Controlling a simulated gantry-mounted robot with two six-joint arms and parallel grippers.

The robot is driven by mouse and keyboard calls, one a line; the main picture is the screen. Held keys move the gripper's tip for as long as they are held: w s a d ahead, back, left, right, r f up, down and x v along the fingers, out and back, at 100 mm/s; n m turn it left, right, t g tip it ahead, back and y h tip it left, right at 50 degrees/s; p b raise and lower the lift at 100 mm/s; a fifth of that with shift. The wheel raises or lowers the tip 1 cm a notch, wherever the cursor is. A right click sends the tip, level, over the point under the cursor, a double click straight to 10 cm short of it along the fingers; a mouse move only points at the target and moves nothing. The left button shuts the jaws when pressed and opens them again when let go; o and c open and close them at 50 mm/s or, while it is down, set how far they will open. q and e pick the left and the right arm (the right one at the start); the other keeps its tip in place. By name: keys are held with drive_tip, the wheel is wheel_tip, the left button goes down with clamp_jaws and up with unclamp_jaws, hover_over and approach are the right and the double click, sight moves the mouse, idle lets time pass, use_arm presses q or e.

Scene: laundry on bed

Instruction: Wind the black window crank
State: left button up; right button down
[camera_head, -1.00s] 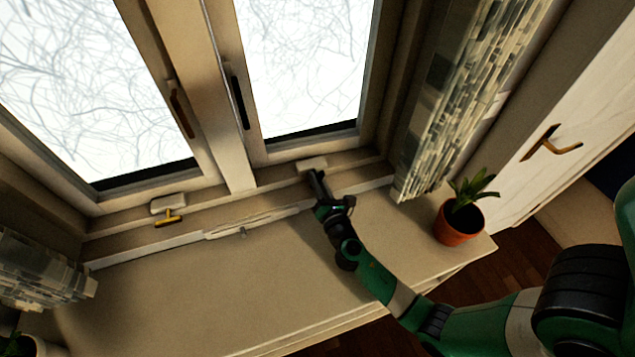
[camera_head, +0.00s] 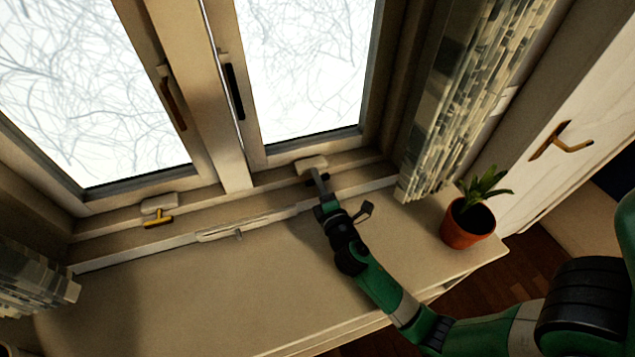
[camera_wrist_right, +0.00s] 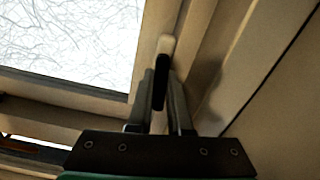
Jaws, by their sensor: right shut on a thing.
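The black crank (camera_wrist_right: 160,84) shows in the right wrist view as a dark piece between my fingers, below a pale rounded part. My right gripper (camera_head: 319,180) is at the right window's sill, just in front of the small pale crank housing (camera_head: 311,163). In the right wrist view the gripper (camera_wrist_right: 161,98) is shut on the crank. In the head view the fingers hide most of the crank. The right window sash (camera_head: 252,120) stands slightly ajar, with a thin bright gap along its left edge. My left gripper is out of view.
A yellow crank (camera_head: 158,218) sits at the left window's sill. A potted plant (camera_head: 467,228) stands right of my arm, near the patterned curtain (camera_head: 455,100). A flat bar with a small knob (camera_head: 238,235) lies along the ledge. The countertop (camera_head: 190,290) left of my arm is clear.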

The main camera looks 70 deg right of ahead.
drive_tip(key=shift+m+b, duration=0.35)
drive_tip(key=shift+m, duration=0.65)
drive_tip(key=c, duration=0.8)
unclamp_jaws()
drive_tip(key=shift+c, duration=0.2)
drive_tip(key=v, duration=1.1)
drive_tip(key=shift+s+a+b, duration=0.2)
drive_tip(key=shift+s+b, duration=0.1)
drive_tip(key=shift+b, duration=0.05)
